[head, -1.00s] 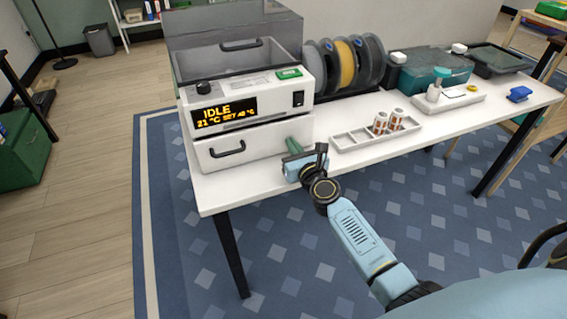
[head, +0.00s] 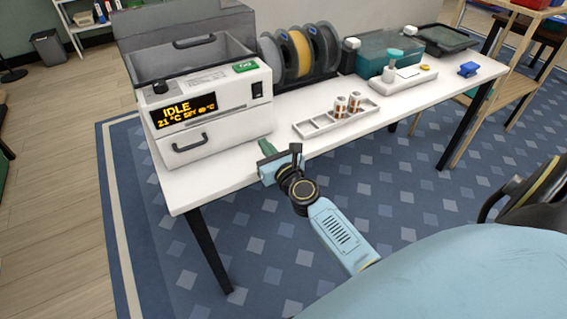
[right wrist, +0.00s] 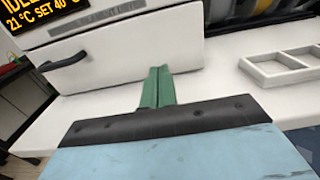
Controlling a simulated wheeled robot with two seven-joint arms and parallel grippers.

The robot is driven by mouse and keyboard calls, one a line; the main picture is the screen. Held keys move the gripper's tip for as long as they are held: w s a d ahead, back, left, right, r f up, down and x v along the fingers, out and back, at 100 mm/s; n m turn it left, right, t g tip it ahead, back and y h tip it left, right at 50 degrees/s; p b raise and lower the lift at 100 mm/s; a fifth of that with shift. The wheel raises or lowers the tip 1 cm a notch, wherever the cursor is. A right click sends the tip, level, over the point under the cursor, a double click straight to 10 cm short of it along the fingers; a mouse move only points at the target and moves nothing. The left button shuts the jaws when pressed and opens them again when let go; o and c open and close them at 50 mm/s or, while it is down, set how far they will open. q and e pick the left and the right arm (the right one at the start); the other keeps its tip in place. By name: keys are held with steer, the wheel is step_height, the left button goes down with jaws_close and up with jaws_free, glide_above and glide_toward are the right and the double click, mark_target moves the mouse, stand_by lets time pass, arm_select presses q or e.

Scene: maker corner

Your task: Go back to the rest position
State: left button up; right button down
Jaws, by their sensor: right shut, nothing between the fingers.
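My right gripper (head: 264,149) is at the front edge of the white table (head: 188,194), in front of the dryer box. Its green fingers are together and empty, and they also show in the right wrist view (right wrist: 158,87), pointing at the table top and the dryer. The dryer (head: 208,103) is a white box whose display reads IDLE, 21 °C, SET 40 °C. Its lower drawer (head: 220,132) looks shut. My left gripper is in neither view.
A white compartment tray (head: 318,126) holds small orange-and-white cylinders (head: 347,104). Filament spools (head: 300,52) stand behind it. Patterned rug surrounds the table.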

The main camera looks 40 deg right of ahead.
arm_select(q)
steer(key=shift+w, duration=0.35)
arm_select(e)
steer(key=s+a, duration=0.1)
steer(key=s, duration=0.6)
